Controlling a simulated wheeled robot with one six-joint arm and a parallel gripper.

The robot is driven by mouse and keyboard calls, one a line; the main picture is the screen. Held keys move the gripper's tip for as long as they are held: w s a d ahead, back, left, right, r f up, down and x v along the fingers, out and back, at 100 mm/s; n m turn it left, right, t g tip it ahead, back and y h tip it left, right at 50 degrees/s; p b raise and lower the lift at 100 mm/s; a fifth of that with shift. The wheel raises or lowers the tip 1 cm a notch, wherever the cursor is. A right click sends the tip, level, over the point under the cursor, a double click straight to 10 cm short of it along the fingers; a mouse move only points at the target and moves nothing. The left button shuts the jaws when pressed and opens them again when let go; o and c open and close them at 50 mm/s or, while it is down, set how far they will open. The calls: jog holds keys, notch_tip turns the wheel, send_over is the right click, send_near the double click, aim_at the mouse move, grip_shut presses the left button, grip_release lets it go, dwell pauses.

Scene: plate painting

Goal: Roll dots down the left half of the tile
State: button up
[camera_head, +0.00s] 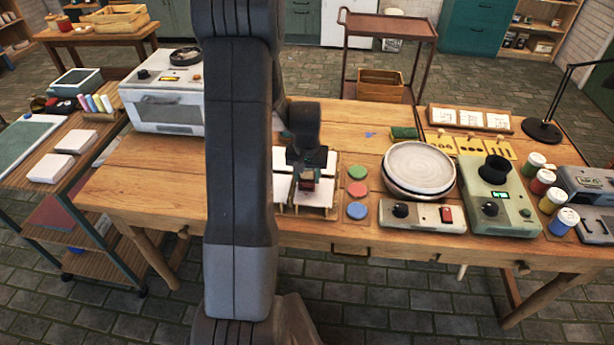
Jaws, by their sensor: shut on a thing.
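White tiles (282,187) lie on a low wooden rack at the middle of the table, left of the paint pads. My arm and gripper hide part of them. My gripper (307,178) is over the tiles, pointing down, shut on a small tool (308,184) with a reddish part. The tool's tip is too small and covered to tell whether it touches a tile. Any dots on the tiles cannot be made out. A green pad (357,173), a red pad (357,189) and a blue pad (357,211) stand in a column just right of the tiles.
Right of the pads are a round plate (418,167) on a turntable, a control box (422,216), a green machine (497,200) and several paint jars (552,201). A white oven (165,95) stands at the left. The table front-left (150,200) is bare.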

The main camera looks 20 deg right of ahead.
jog(key=shift+w+d, duration=0.1)
dwell(0.3)
jog(key=shift+w+d, duration=0.15)
jog(key=shift+w, duration=0.1)
jog(key=shift+w+d, duration=0.1)
jog(key=shift+w, duration=0.05)
jog(key=shift+w+d, duration=0.1)
jog(key=shift+w, duration=0.1)
dwell(0.3)
jog(key=shift+r, duration=0.1)
jog(key=shift+r+p, duration=2.1)
jog(key=shift+r, duration=1.4)
jog(key=shift+f, duration=0.1)
